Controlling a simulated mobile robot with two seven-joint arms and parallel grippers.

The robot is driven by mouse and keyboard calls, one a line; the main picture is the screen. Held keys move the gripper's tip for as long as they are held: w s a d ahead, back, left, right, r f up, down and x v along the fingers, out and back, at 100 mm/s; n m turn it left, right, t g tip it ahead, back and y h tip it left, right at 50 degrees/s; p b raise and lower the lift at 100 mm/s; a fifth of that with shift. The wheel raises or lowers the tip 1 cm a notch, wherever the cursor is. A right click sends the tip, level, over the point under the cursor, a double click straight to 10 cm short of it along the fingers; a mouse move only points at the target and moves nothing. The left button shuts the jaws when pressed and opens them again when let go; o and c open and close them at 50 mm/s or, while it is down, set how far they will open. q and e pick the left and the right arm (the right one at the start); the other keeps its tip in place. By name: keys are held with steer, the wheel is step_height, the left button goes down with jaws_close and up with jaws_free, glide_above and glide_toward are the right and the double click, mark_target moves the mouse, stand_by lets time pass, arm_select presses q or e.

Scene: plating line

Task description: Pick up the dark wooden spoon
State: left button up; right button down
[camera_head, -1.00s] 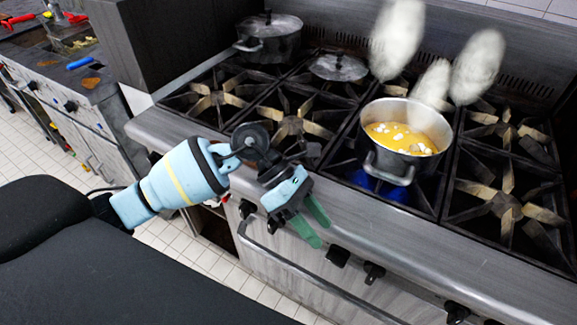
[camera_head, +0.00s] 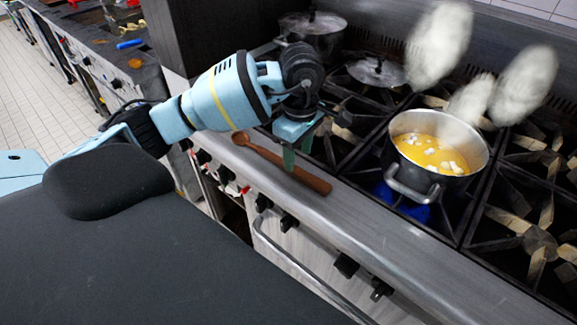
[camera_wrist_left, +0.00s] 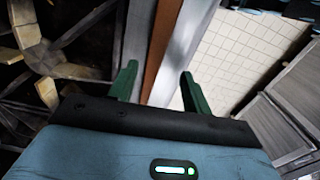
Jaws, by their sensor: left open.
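The dark wooden spoon (camera_head: 312,181) lies along the stove's steel front ledge in the head view, its rounded bowl toward the left and its handle toward the right. My left gripper (camera_head: 298,152) is over the handle with its green fingers pointing down, and hides a little of it. In the left wrist view the brown spoon handle (camera_wrist_left: 168,40) runs between the two spread fingertips (camera_wrist_left: 158,76). The fingers are open and hold nothing. I cannot tell how far above the handle they are. My right gripper is not in view.
A steel pot (camera_head: 402,178) of yellow food stands on a burner with a blue flame, steam rising above it. A lidded pot (camera_head: 318,38) and a loose lid (camera_head: 377,71) are at the back. An oven handle (camera_head: 290,262) and knobs line the stove front.

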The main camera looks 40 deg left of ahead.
mark_target(298, 170)
arm_select(q)
steer(key=shift+w+a+f, duration=0.1)
steer(key=shift+w+f, duration=0.05)
steer(key=shift+f, duration=1.2)
steer(key=shift+w+a+f, duration=0.1)
steer(key=shift+w+f, duration=0.05)
steer(key=shift+f, duration=1.2)
jaws_close()
steer(key=shift+r, duration=0.2)
steer(key=shift+r, duration=0.2)
steer(key=r, duration=0.2)
steer(key=shift+s+r, duration=0.3)
steer(key=shift+r, duration=0.1)
steer(key=s+d+r, duration=0.1)
steer(key=s+d, duration=0.2)
steer(key=s, duration=1.2)
steer(key=shift+d+r+b, duration=0.2)
steer(key=shift+b, duration=0.1)
